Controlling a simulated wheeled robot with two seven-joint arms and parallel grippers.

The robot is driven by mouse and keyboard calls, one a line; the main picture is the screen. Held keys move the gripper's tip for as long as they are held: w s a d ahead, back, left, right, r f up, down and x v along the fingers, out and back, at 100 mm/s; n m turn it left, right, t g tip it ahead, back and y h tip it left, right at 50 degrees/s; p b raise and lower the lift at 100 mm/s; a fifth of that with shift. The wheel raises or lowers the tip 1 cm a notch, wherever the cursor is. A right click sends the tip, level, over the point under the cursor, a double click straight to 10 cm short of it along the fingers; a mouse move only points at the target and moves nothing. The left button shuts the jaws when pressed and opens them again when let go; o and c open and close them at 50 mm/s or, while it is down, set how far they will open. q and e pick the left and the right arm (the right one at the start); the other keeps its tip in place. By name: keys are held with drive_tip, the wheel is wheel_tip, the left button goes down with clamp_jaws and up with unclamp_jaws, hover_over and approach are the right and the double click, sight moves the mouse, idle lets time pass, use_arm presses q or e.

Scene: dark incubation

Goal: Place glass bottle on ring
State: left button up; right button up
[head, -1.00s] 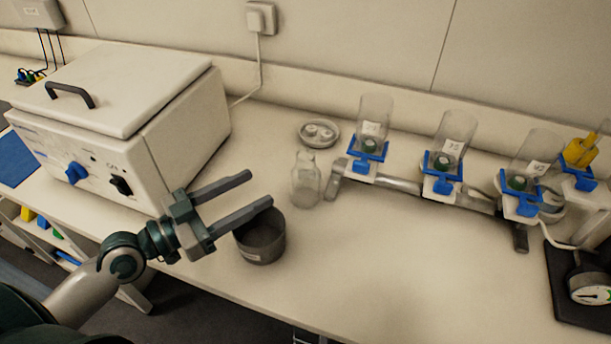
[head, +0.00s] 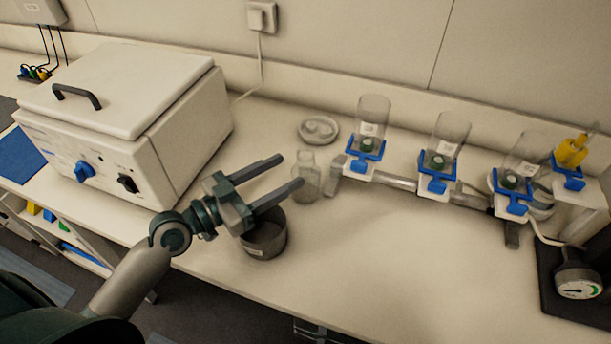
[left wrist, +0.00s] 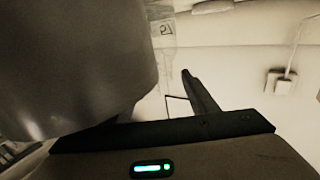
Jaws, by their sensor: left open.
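The clear glass bottle (head: 308,184) stands upright on the bench in the head view. My left gripper (head: 291,170) is open, its two fingers pointing at the bottle from the left. The nearer fingertip overlaps the bottle's left edge in the picture; I cannot tell whether they touch. No clear ring shows; a pale round dish-like piece (head: 318,141) lies behind the bottle, and I cannot tell whether it is the ring. In the left wrist view one dark finger (left wrist: 203,95) shows beside pale, faint glass shapes. My right gripper is not in view.
A dark round pot (head: 266,240) stands just below the left gripper. A white lidded box (head: 165,130) is at the left. Glass funnels on a metal rail (head: 395,182) with blue clamps stand right of the bottle. The front middle of the bench is clear.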

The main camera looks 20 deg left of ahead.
sight(298, 162)
use_arm(q)
drive_tip(key=shift+w+d+r+p, duration=0.2)
drive_tip(key=shift+w+d+p, duration=0.05)
drive_tip(key=shift+w+p, duration=0.3)
drive_tip(key=p+x, duration=0.1)
drive_tip(key=x, duration=0.2)
drive_tip(key=shift+a+r+p, duration=0.1)
drive_tip(key=shift+a+p, duration=0.05)
drive_tip(key=shift+p, duration=0.25)
drive_tip(key=shift+w+d, duration=0.35)
drive_tip(key=shift+w, duration=0.1)
drive_tip(key=shift+f, duration=0.25)
clamp_jaws()
drive_tip(key=shift+r, duration=0.15)
